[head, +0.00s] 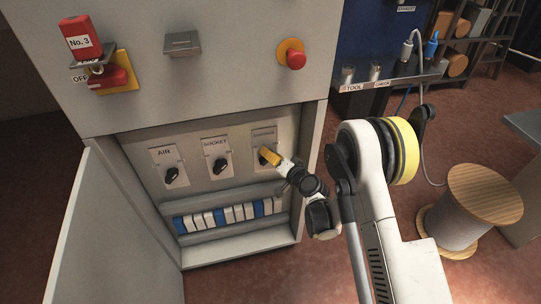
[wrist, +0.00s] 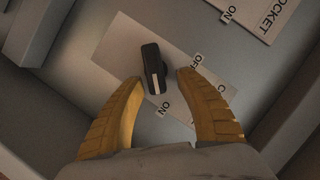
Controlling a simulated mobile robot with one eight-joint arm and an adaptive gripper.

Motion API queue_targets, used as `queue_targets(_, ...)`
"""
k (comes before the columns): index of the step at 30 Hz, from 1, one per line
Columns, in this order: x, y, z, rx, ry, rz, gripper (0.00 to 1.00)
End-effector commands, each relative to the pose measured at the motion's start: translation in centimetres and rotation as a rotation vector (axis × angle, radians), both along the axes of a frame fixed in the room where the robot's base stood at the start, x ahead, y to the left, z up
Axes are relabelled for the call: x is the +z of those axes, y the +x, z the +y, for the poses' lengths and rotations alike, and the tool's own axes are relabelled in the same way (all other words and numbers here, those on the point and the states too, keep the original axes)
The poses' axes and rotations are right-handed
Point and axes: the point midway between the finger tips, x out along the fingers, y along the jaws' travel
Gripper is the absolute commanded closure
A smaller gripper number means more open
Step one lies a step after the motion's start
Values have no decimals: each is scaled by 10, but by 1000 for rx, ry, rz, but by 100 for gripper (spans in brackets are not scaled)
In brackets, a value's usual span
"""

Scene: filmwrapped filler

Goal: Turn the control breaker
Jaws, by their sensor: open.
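The control breaker is the rightmost of three rotary switches inside the open cabinet; its plate (head: 264,137) shows in the head view, its label too small to read there. In the wrist view its black knob (wrist: 155,68) has a white stripe and sits on a pale plate with OFF and ON marks. The stripe end lies between the two marks, nearer ON. My gripper (wrist: 158,82) is open, its yellow fingers on either side of the knob's near end, with gaps showing. In the head view my gripper (head: 270,156) covers most of this knob.
The AIR switch (head: 171,174) and SOCKET switch (head: 219,164) are to the left. Blue and white breakers (head: 228,214) line the cabinet below. The cabinet door (head: 108,235) hangs open at left.

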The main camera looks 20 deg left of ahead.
Motion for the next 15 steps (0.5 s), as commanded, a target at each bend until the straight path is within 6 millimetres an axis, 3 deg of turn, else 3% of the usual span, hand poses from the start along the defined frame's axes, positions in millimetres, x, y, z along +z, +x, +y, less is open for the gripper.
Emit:
queue_targets(9,60,0,0,0,0,0,59)
queue_targets(15,88,0,0,0,0,0,59)
